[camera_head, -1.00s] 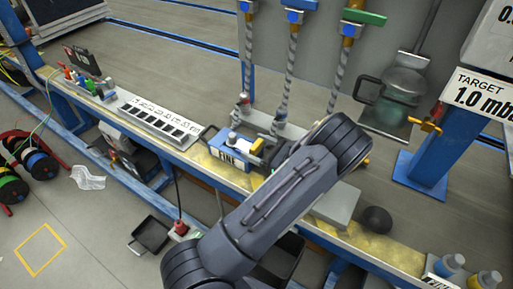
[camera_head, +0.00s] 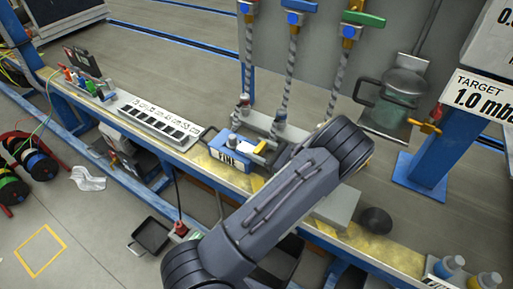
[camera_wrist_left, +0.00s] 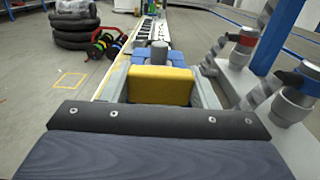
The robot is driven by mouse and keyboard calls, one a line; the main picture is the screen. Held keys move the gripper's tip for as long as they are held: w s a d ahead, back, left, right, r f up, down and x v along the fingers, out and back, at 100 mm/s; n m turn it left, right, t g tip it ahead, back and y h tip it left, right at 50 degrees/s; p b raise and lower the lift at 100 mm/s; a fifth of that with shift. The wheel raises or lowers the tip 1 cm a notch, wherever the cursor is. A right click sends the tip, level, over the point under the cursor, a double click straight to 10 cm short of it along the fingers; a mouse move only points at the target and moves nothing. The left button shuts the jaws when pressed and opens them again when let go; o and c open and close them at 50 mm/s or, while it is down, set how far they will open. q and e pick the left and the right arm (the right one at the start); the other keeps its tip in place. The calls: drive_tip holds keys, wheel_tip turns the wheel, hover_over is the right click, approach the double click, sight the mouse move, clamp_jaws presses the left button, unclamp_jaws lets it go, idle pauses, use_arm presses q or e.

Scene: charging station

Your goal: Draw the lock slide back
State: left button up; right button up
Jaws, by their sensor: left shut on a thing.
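A blue device with a white FINE label (camera_head: 231,155) sits on the bench in the head view. A pale and yellow part shows at its right side, beside my gripper. My left arm crosses the middle of the head view, and its gripper (camera_head: 278,156) is largely hidden by the wrist. In the left wrist view, a yellow block (camera_wrist_left: 160,86) sits between the grey fingers of my left gripper (camera_wrist_left: 161,76), which is shut on it. Blue parts and a grey knob (camera_wrist_left: 159,53) show just beyond the block. I cannot tell which part is the lock slide. My right gripper is not in view.
Braided hoses (camera_head: 291,72) with coloured valve handles rise behind the device. A slotted plate (camera_head: 158,117) lies to its left. A grey box (camera_head: 338,207) and a dark round object (camera_head: 375,220) are at the right. A blue post (camera_head: 438,150) stands beyond.

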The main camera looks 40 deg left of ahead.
use_arm(q)
drive_tip(key=shift+w+d, duration=0.15)
drive_tip(key=shift+d, duration=1.05)
drive_tip(key=o, duration=1.4)
drive_tip(key=d, duration=0.5)
drive_tip(key=d+p, duration=0.1)
drive_tip(key=d, duration=0.1)
drive_tip(key=shift+w+d, duration=0.35)
drive_tip(key=shift+w, duration=0.05)
